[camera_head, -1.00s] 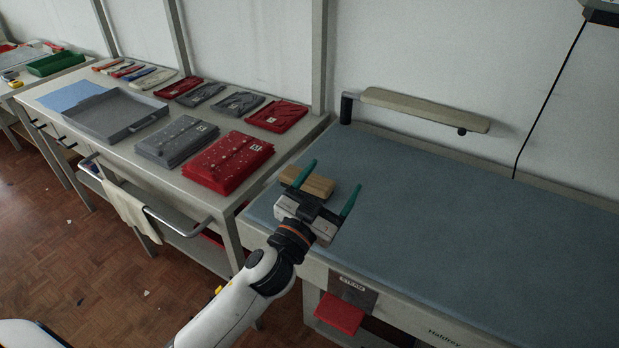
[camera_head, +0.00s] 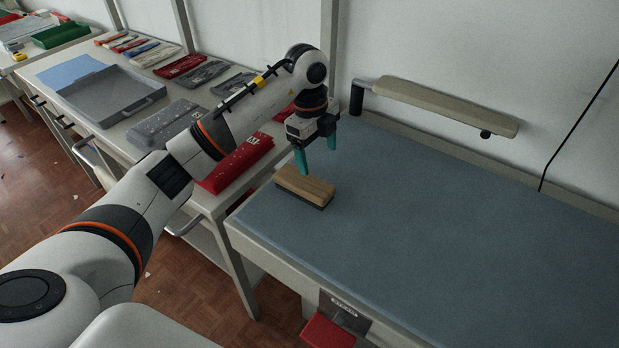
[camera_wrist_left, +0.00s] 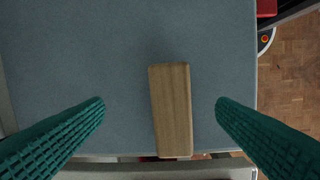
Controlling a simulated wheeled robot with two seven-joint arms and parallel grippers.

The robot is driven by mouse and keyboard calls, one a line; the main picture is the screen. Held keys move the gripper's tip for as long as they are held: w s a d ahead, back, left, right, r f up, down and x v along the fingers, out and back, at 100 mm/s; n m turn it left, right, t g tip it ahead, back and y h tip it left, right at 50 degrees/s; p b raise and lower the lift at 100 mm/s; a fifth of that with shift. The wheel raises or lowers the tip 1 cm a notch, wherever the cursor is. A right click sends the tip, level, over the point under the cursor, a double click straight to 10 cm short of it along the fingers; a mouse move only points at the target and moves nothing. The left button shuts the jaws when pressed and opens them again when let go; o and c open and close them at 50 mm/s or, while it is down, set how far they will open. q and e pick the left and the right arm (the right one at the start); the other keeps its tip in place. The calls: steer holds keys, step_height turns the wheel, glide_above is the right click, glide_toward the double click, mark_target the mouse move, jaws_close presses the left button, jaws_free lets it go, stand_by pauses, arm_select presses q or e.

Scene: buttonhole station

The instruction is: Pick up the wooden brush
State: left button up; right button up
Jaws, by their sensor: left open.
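The wooden brush (camera_head: 305,186) is a light wood block with a dark underside. It lies near the left end of the blue-grey padded table. My left gripper (camera_head: 317,160) points down just behind and above it, with teal fingers. In the left wrist view the brush (camera_wrist_left: 172,108) lies between the two open fingertips (camera_wrist_left: 160,108), with free space on both sides, touching neither. The gripper is empty. My right gripper is not in view.
The padded table (camera_head: 440,235) is bare to the right of the brush. A narrow sleeve board (camera_head: 445,105) stands at its back edge. The left table holds folded garments and a grey tray (camera_head: 112,97). A red pedal-like piece (camera_head: 327,331) sits at the front.

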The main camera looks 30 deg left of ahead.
mark_target(304, 180)
arm_select(q)
steer(key=shift+n+y, duration=0.5)
steer(key=shift+y, duration=0.2)
steer(key=a+f, duration=0.1)
steer(key=a+f+p, duration=0.1)
steer(key=f, duration=0.1)
steer(key=a+f, duration=0.1)
steer(key=f, duration=0.1)
steer(key=shift+f, duration=0.15)
steer(key=f, duration=0.1)
steer(key=f+p, duration=0.1)
steer(key=f, duration=0.1)
steer(key=f+p, duration=0.1)
steer(key=f, duration=0.1)
steer(key=shift+s, duration=0.3)
steer(key=shift+f, duration=0.25)
steer(key=shift+c, duration=0.6)
steer(key=c, duration=0.8)
